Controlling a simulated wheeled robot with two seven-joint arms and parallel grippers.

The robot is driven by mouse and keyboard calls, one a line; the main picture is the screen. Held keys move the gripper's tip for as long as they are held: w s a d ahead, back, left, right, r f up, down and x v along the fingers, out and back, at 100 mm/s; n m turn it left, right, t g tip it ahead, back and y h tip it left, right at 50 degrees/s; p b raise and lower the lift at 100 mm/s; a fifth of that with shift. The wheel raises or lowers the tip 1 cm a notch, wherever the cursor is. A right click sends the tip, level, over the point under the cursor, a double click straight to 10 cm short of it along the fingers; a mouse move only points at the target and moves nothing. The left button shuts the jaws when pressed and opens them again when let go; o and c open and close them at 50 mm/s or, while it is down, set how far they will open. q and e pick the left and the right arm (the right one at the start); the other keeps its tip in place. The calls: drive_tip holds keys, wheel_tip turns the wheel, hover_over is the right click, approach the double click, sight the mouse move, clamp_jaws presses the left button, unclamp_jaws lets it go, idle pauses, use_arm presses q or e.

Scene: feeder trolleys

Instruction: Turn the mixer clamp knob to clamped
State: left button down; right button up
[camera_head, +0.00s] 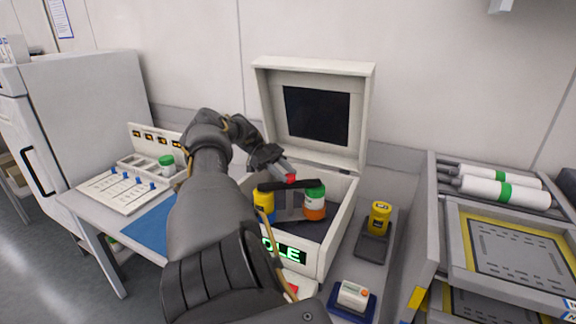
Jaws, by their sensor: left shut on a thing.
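The mixer is a white box (338,222) with its lid (314,66) raised and a dark window in the lid. Its green display (288,251) shows "DLE", with its left part hidden by my arm. Inside, a dark clamp bar (302,185) lies across a yellow jar (263,203) and an orange jar with a green lid (314,203). A small red part (291,179) shows above the bar, at my fingertips. My left gripper (286,172) reaches in from above and is shut on what appears to be the clamp knob, mostly hidden. My right gripper is out of view.
A small white device (353,295) sits on a blue base in front. A panel with sliders (122,191) and a green-lidded jar (166,163) are left. A trolley (450,240) stands right.

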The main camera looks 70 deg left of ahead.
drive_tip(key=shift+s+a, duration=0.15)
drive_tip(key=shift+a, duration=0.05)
use_arm(q)
drive_tip(key=c, duration=1)
unclamp_jaws()
drive_tip(key=shift+o, duration=0.2)
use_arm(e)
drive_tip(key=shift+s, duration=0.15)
